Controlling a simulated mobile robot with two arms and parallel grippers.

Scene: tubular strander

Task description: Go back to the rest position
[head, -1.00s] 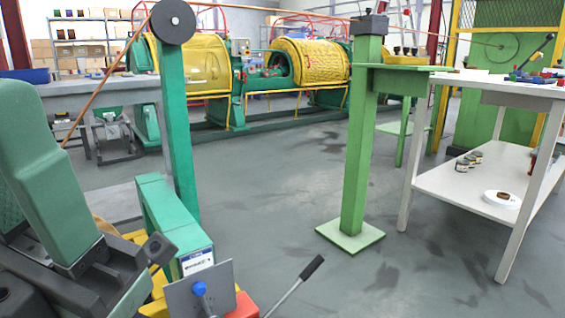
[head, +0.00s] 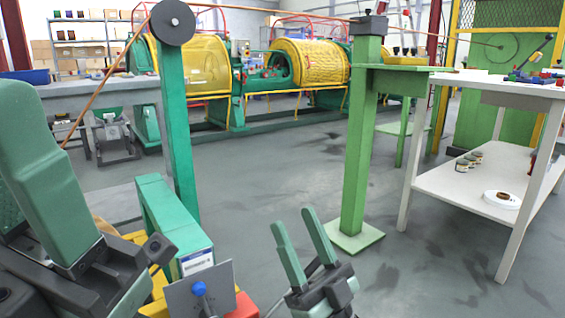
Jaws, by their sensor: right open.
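My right gripper (head: 294,217) is at the bottom centre in the head view. Its two green fingers point up and stand apart, with nothing between them. My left gripper (head: 30,105) is large and close at the left edge, with green fingers pointing up from a dark base. The near finger covers most of the other one, so the gap between them cannot be seen.
A green post (head: 362,140) on a square foot stands beyond my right gripper. A white two-level table (head: 460,193) is at the right. A grey bench (head: 70,97) is at the left. The yellow-guarded strander (head: 308,64) is at the back. The middle floor is clear.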

